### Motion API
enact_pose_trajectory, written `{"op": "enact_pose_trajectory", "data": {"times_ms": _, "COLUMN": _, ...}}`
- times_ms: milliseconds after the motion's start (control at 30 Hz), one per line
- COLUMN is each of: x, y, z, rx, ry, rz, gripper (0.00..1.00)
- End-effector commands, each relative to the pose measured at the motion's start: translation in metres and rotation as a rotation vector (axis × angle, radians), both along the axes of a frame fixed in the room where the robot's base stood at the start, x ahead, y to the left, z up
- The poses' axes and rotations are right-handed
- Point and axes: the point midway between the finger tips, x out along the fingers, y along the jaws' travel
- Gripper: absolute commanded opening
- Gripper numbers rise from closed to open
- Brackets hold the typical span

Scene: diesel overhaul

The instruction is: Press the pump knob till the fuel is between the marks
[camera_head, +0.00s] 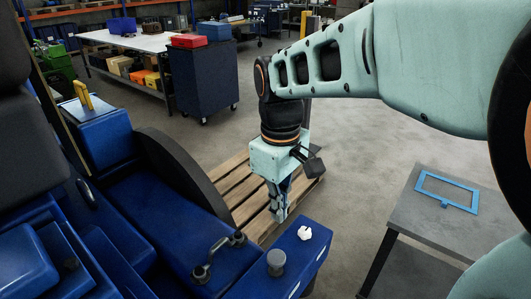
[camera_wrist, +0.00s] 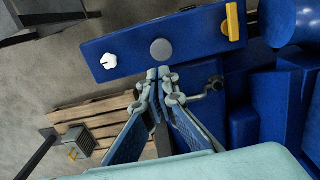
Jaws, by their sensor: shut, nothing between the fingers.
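A round grey knob (camera_head: 276,262) stands on top of a long blue box (camera_head: 304,255) at the bottom of the head view. The same knob (camera_wrist: 163,50) shows as a grey disc on the blue box (camera_wrist: 130,48) in the wrist view. My gripper (camera_head: 279,217) points down, beyond the knob in the head view, apart from it. In the wrist view its fingertips (camera_wrist: 158,73) are together and empty, just below the knob in the picture. The height gap is hard to tell. No fuel level or marks can be read.
A white lobed cap (camera_head: 304,233) sits on the box near the knob. A yellow bar (camera_wrist: 233,22) is at the box's other end. A bent dark pipe (camera_head: 218,252) stands beside the box. A wooden pallet (camera_head: 232,188) lies behind; a grey table (camera_head: 415,205) holds a blue frame.

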Motion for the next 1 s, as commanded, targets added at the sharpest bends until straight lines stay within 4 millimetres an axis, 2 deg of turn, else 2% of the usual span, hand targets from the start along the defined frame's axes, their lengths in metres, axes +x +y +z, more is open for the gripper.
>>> {"op": "enact_pose_trajectory", "data": {"times_ms": 400, "x": -0.001, "y": 0.005, "z": 0.004, "rx": 0.001, "ry": -0.002, "rz": 0.009, "gripper": 0.0}}
{"op": "enact_pose_trajectory", "data": {"times_ms": 567, "x": -0.001, "y": 0.004, "z": -0.002, "rx": 0.0, "ry": -0.001, "rz": 0.008, "gripper": 0.0}}
{"op": "enact_pose_trajectory", "data": {"times_ms": 1000, "x": 0.0, "y": 0.003, "z": -0.067, "rx": 0.0, "ry": -0.001, "rz": 0.008, "gripper": 0.0}}
